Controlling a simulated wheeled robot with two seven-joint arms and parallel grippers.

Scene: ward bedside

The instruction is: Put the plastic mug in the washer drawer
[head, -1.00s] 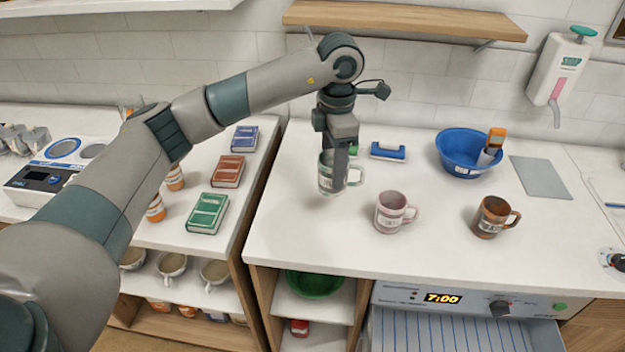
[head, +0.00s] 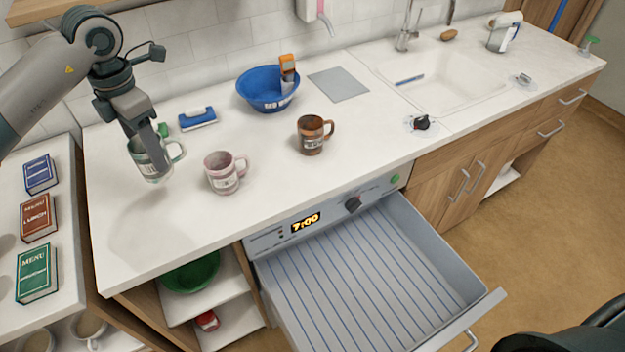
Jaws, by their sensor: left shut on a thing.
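My left gripper (head: 150,160) is shut on a pale grey-green mug (head: 146,168) with a label, held upright over the left part of the counter. A shadow below suggests it is off the surface; its finger hides part of the mug. A pink-white mug (head: 222,174) stands just right of it, and a brown mug (head: 311,135) stands farther right. I cannot tell by material which mug is plastic. The washer drawer (head: 372,270) is pulled out below the counter, under a panel reading 7:00, and looks empty with a blue-striped floor. My right gripper is not in view.
A blue bowl (head: 268,92) holding an orange-topped device, a blue-white brush (head: 198,119) and a grey mat (head: 338,84) lie behind the mugs. The sink (head: 440,85) is at right. The counter (head: 190,235) is bare in front of the mugs.

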